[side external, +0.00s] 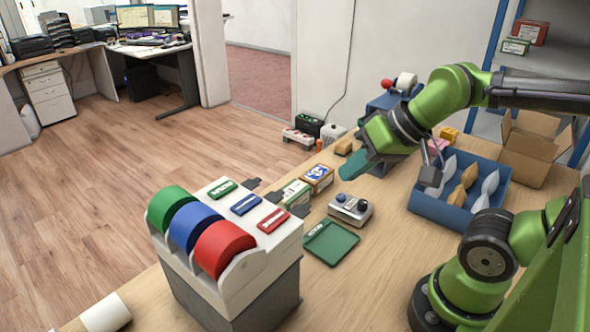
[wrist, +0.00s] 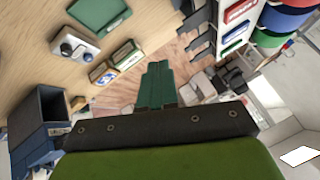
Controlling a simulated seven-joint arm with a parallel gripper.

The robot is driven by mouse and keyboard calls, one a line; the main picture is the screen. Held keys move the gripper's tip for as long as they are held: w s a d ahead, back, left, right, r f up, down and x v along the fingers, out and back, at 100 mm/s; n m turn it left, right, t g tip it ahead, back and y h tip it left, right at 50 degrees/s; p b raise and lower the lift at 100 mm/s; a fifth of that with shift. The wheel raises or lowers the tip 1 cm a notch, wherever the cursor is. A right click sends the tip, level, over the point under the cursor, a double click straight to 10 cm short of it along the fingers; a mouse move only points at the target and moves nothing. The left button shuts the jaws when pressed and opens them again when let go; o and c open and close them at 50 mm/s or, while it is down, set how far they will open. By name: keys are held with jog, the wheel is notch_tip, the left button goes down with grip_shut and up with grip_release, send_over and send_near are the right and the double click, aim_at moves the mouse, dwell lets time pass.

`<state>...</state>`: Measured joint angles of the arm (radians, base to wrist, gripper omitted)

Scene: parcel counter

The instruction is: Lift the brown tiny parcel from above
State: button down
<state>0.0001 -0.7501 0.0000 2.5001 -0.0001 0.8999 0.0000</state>
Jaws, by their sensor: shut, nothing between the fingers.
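A small plain tan-brown parcel (side external: 344,147) lies near the counter's far edge, just beyond my gripper in the side view. A small brownish block that looks like the same parcel (wrist: 78,104) shows left of my fingers in the wrist view. My gripper (side external: 352,171) is above the counter, tilted down and to the left, with its teal fingers together and empty. In the wrist view the closed fingers (wrist: 157,82) point out past the counter edge toward the floor. The fingers appear apart from the parcel; their exact height is unclear.
Two printed boxes (side external: 318,178) (side external: 295,193), a grey knob device (side external: 350,209) and a green tray (side external: 330,242) stand nearby. A tape dispenser (side external: 282,244) is at front left. A blue crate (side external: 443,210) and open carton (side external: 535,146) are at right.

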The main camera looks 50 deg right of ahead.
jog(key=shift+c, duration=0.6)
grip_release()
jog(key=m+g+h, duration=0.2)
jog(key=m+g, duration=0.5)
jog(key=m, duration=0.7)
send_over(317, 172)
notch_tip(317, 172, down, 7)
jog(key=f, duration=1.1)
jog(key=shift+w+d+f, duration=0.1)
jog(key=shift+w+f, duration=0.05)
jog(key=shift+w, duration=0.25)
jog(key=shift+s+f, duration=0.2)
jog(key=shift+f, duration=1.15)
jog(key=shift+s+f, duration=0.15)
jog(key=shift+f, duration=1.15)
